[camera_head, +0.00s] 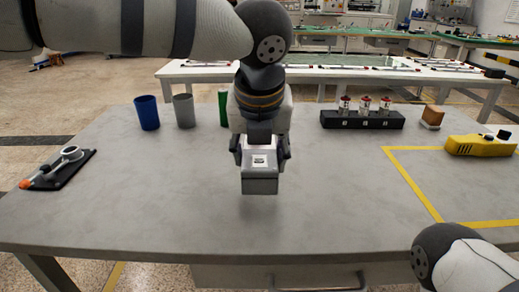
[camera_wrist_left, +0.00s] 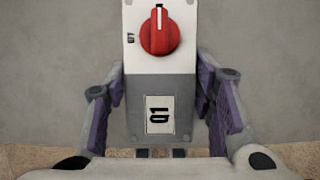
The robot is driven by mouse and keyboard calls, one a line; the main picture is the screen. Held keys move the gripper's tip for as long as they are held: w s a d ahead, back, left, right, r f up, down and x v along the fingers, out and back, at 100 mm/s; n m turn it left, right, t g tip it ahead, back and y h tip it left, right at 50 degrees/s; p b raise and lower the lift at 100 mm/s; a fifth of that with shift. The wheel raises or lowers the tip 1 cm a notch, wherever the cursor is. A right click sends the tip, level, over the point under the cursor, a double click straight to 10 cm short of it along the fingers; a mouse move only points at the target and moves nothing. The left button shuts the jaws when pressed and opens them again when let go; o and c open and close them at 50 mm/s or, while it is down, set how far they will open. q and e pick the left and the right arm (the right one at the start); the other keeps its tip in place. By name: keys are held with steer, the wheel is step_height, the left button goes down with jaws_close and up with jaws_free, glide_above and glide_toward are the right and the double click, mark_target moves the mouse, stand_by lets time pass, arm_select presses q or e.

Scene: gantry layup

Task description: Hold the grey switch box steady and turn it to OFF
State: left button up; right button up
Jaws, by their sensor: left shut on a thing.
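The grey switch box (camera_head: 260,183) is at the middle of the grey table, below my left arm. My left gripper (camera_head: 260,160) is shut on it, with a finger on each side. In the left wrist view the box (camera_wrist_left: 175,86) lies between the purple-padded fingers (camera_wrist_left: 163,110). Its white upper face carries a red rotary knob (camera_wrist_left: 160,35), whose pale mark points to the top of that picture. I cannot tell whether the box touches the table. My right gripper is out of view.
A blue cup (camera_head: 147,113), a grey cup (camera_head: 184,111) and a green cylinder (camera_head: 223,108) stand behind left. A black rack (camera_head: 362,120), a brown block (camera_head: 432,118) and a yellow device (camera_head: 480,146) are at the right. A black board (camera_head: 58,170) lies far left.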

arm_select(q)
steer(key=shift+w+f+b, duration=0.3)
steer(key=shift+w+f, duration=2.2)
steer(key=shift+w, duration=0.3)
steer(key=shift+f, duration=0.15)
steer(key=shift+r+p, duration=0.2)
steer(key=shift+p, duration=0.45)
steer(key=o, duration=1.6)
